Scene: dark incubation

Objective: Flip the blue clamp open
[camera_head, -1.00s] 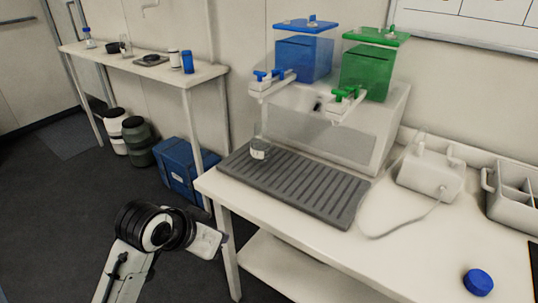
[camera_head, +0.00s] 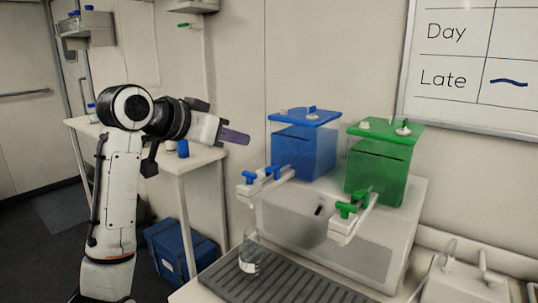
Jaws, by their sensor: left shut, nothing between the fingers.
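The blue clamp (camera_head: 262,174) sits on the pale spout that sticks out at the front left of the blue tank (camera_head: 305,150). It is small in this view, and I cannot tell whether it is open or closed. My left gripper (camera_head: 236,137) is shut and empty, up and to the left of the clamp and apart from it, with its fingers pointing right. My right gripper is not in view.
A green tank (camera_head: 378,170) with a green clamp (camera_head: 350,208) stands close on the right. Both tanks are on a white housing behind the ribbed grey drip tray (camera_head: 282,284). A narrow side table (camera_head: 195,160) is behind my left arm.

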